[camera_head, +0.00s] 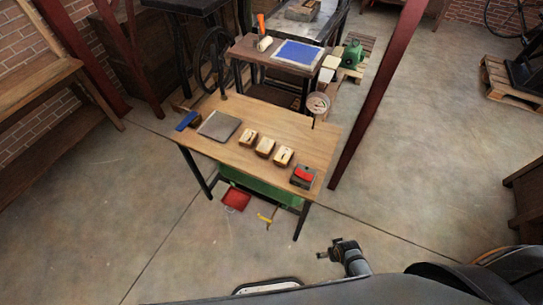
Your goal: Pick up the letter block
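Three small light wooden blocks with dark letter marks stand in a slanting row on the wooden table: a left block (248,137), a middle block (265,147) and a right block (283,156). They are apart from each other. I cannot read their letters. A dark, jointed end of my arm, which looks like my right gripper (328,253), shows at the bottom, well in front of the table and away from the blocks. Its fingers are too small to judge. My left gripper does not show.
On the wooden table (225,155) are a grey plate (219,126), a blue-handled tool (187,121) and a red-topped box (303,176). A red post (378,95) rises beside the table's right edge. A red dustpan (236,199) lies below. Open floor lies in front.

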